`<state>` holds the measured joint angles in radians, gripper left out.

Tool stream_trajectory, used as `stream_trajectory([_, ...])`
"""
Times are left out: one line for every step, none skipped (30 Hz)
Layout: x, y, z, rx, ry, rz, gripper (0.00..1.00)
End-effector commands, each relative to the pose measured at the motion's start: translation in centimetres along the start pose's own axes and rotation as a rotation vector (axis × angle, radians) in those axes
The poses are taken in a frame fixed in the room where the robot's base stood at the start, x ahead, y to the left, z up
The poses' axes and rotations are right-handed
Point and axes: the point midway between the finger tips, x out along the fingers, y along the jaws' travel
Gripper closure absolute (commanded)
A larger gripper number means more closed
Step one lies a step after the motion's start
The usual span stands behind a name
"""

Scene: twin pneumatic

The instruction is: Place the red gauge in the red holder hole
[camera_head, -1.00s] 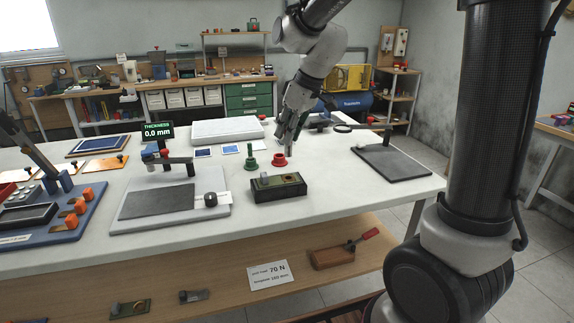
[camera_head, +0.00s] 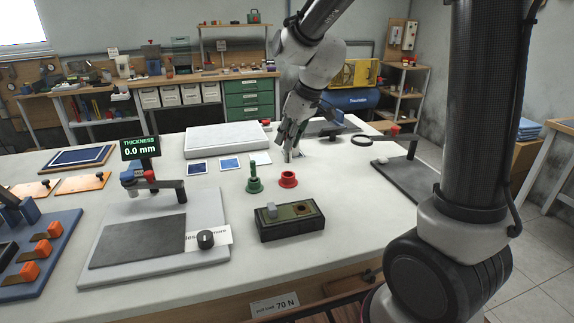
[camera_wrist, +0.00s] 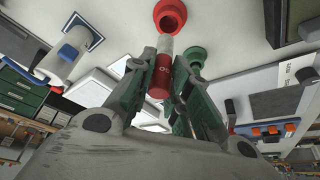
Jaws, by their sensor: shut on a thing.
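The red gauge (camera_wrist: 159,80), a cylinder with a pale grey end, is held between the fingers of my gripper (camera_wrist: 163,88) in the wrist view. In the head view my gripper (camera_head: 291,138) points down just behind and above the red holder (camera_head: 288,181). The red holder also shows in the wrist view (camera_wrist: 170,14), just beyond the gauge's pale end; I cannot tell whether they touch. The gauge looks apart from the holder's hole in the head view, mostly hidden by the fingers. A green holder with a green gauge (camera_head: 254,180) stands to the left.
A dark block with a hole (camera_head: 290,221) lies in front of the holders. A thickness gauge stand (camera_head: 140,240) is at the left, a pale slab (camera_head: 226,140) behind. A dark plate with an arm and ring (camera_head: 408,183) is at the right. White table (camera_head: 350,215) between is clear.

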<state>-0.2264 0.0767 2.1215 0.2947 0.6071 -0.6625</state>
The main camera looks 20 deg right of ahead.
Motion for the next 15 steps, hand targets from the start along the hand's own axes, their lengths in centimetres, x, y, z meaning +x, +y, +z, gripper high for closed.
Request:
stream_trajectory([0.9,0.0,0.5,0.001,-0.003,-0.002,1.0])
stream_trajectory([1.4,0.0,0.6,0.001,-0.004,-0.001,1.0])
stream_trajectory([1.9,0.0,0.8,0.001,-0.002,0.0,1.0])
stream_trajectory([2.1,0.0,0.9,0.0,-0.001,0.0,1.0])
stream_trajectory([2.4,0.0,1.0,0.0,-0.001,-0.001,1.0])
stream_trajectory([2.6,0.0,1.1,0.0,-0.001,-0.001,1.0])
stream_trajectory([2.9,0.0,1.2,0.001,-0.001,-0.001,1.0])
stream_trajectory([3.1,0.0,1.3,0.001,-0.001,0.0,1.0])
stream_trajectory([3.5,0.0,1.5,0.001,-0.002,-0.001,1.0])
stream_trajectory([3.9,0.0,1.7,0.0,-0.003,-0.001,1.0])
stream_trajectory([4.3,0.0,1.8,0.001,-0.002,-0.001,1.0])
stream_trajectory([4.9,0.0,2.1,0.002,-0.003,-0.002,1.0])
stream_trajectory([5.3,0.0,2.2,0.001,-0.003,-0.001,1.0])
stream_trajectory([5.7,0.0,2.4,0.001,-0.002,0.0,1.0])
stream_trajectory([6.0,0.0,2.5,0.002,-0.002,-0.001,1.0])
